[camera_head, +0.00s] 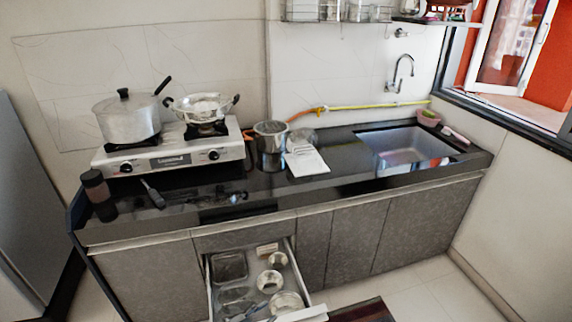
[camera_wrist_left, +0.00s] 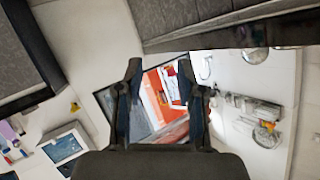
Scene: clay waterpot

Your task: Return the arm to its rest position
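My left gripper (camera_wrist_left: 160,72) shows in the left wrist view with its two dark fingers spread apart and nothing between them. Behind the gap I see the window (camera_wrist_left: 165,95) with orange-red outside, well away from the fingers. I cannot make out either gripper in the head view. My right gripper is in neither view. No clay waterpot is recognisable in these frames.
In the head view, a drawer (camera_head: 208,290) with bowls and trays stands open below the dark counter (camera_head: 345,182). A stove (camera_head: 170,158) carries a lidded pot (camera_head: 128,120) and a pan (camera_head: 200,107). A sink (camera_head: 405,147) is at the right.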

